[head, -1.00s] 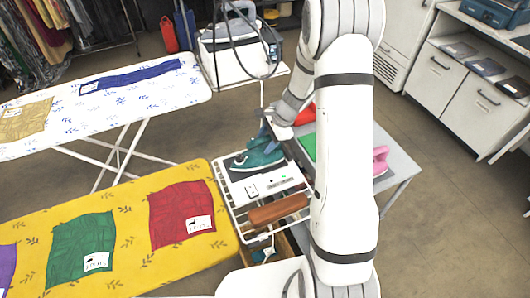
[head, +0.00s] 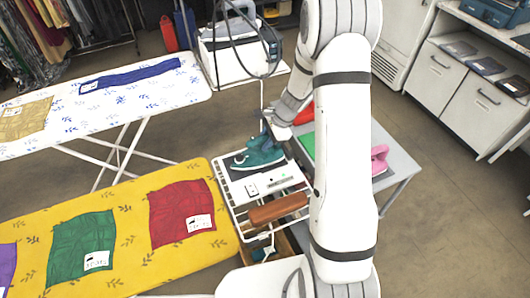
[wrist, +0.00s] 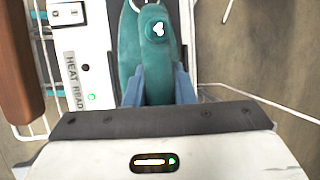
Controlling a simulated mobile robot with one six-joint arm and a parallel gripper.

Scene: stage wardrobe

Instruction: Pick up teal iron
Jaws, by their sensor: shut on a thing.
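The teal iron (head: 258,156) is at the far end of the white rack (head: 232,208), beside a white panel with a switch and small lights. In the wrist view the teal iron (wrist: 158,58) lies between the two blue-grey fingers of my gripper (wrist: 160,88), which is shut on it. In the head view my gripper (head: 268,138) is at the iron's right side, partly hidden by the iron and my arm. Whether the iron still touches the rack is hard to tell.
A brown padded roll (head: 278,210) lies at the rack's near end. A yellow ironing board (head: 130,250) with folded cloths stands to the left. A grey table (head: 395,165) holds a pink iron (head: 379,158) and red and green items. A white-and-blue ironing board is behind.

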